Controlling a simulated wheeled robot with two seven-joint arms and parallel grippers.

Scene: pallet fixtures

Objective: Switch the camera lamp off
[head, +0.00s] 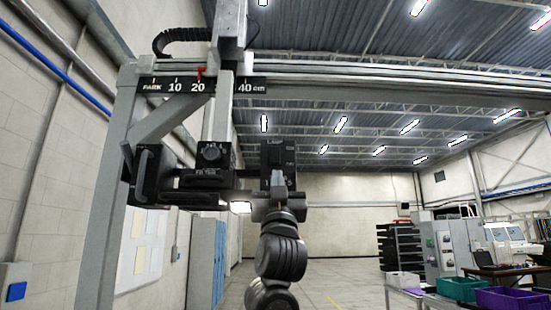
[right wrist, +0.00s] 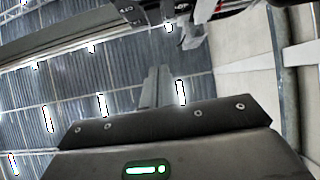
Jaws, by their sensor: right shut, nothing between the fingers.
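The camera lamp (head: 240,207) glows bright white under the dark camera unit (head: 155,176), which hangs from the gantry's vertical post. A black box with a round knob (head: 210,155) sits above the lamp. My right gripper (head: 276,180) points upward just right of the lamp, in front of or beside a dark block; its fingertips are hard to make out against that block. In the right wrist view its fingers (right wrist: 158,85) are together and empty. No lamp switch can be made out clearly. My left gripper is out of view.
A gantry beam crosses the top, with a scale plate (head: 165,85) and a red pointer (head: 201,72) near 20. A grey upright (head: 105,200) stands at left. Green (head: 458,288) and purple (head: 513,299) crates are at the far right. The floor behind is open.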

